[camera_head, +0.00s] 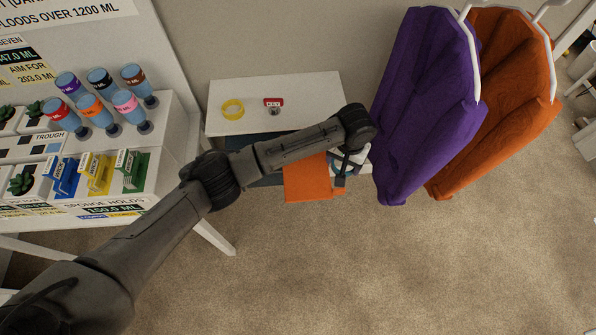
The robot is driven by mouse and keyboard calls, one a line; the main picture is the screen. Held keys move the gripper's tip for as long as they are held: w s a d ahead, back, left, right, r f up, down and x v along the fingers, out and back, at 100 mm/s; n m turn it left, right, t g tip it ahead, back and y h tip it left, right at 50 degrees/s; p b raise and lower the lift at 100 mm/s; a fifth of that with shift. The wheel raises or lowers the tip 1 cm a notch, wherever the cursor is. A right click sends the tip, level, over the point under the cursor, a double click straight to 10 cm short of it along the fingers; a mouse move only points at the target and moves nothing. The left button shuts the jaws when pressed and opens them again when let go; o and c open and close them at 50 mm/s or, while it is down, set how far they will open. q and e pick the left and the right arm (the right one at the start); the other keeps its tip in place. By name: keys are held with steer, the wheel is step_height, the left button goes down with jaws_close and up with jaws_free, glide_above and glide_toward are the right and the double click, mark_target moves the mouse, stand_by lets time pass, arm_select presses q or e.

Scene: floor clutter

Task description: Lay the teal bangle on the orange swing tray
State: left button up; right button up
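The orange swing tray (306,180) sticks out at the front of a small white table in the middle of the view. My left arm comes in from the lower left and passes over the table. My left gripper (341,178) points down at the tray's right edge. Small dark teal parts show at its fingers, but I cannot tell whether they are the fingertips or the teal bangle. No teal bangle is clearly visible elsewhere. Whether the fingers are open or shut is unclear. My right gripper is not in view.
A yellow ring (232,109) and a small red-and-white item (273,105) lie on the white table (310,90). Purple (425,100) and orange (500,100) garments hang at right. A display stand with several bottles (97,98) is at left. The carpet in front is clear.

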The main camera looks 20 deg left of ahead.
arm_select(q)
glide_above(306, 181)
step_height(306, 181, down, 6)
steer(key=shift+r, duration=0.1)
steer(key=shift+f+b, duration=0.5)
steer(key=shift+f, duration=1.6)
steer(key=shift+f, duration=0.1)
steer(key=o, duration=0.9)
steer(key=shift+r+p, duration=1)
steer(key=shift+r, duration=5.15)
